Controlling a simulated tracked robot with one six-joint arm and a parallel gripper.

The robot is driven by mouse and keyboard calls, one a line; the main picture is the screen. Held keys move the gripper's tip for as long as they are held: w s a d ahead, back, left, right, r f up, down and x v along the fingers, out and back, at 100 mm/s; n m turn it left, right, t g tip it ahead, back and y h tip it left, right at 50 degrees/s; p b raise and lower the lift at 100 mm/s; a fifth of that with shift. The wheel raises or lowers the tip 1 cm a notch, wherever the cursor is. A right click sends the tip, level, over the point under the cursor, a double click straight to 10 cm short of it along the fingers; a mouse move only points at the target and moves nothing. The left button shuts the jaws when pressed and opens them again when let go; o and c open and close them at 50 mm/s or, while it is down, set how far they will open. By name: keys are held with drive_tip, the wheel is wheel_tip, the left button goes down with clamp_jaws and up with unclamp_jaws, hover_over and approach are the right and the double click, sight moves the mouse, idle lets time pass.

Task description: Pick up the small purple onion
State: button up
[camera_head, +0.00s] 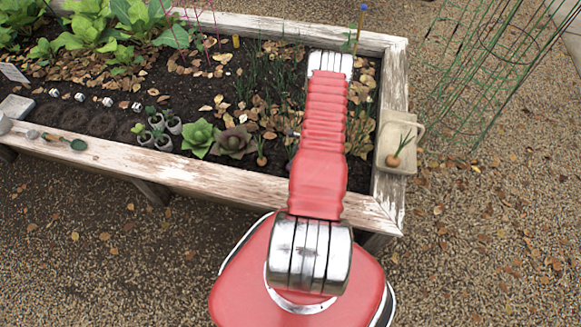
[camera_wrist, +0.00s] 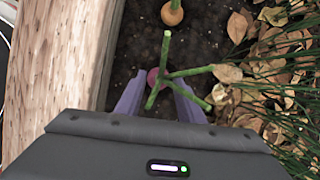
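The small purple onion (camera_wrist: 153,76) sits at the soil in the wrist view, with thick green stalks (camera_wrist: 165,60) spreading up and right from it. The stalks partly cover it. My gripper (camera_wrist: 157,84) is open. One finger is left of the onion and the other right of it, with space showing between; I cannot tell how far above the soil the fingertips are. In the head view my red arm hides the gripper and most of the area around the onion.
A tan onion (camera_wrist: 172,13) stands beyond in the soil. The bed's wooden wall (camera_wrist: 62,65) runs close on the left in the wrist view; dry leaves (camera_wrist: 275,70) lie right.

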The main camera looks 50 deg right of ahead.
drive_tip(key=shift+x, duration=1.45)
drive_tip(key=shift+c, duration=0.7)
drive_tip(key=shift+a, duration=0.1)
clamp_jaws()
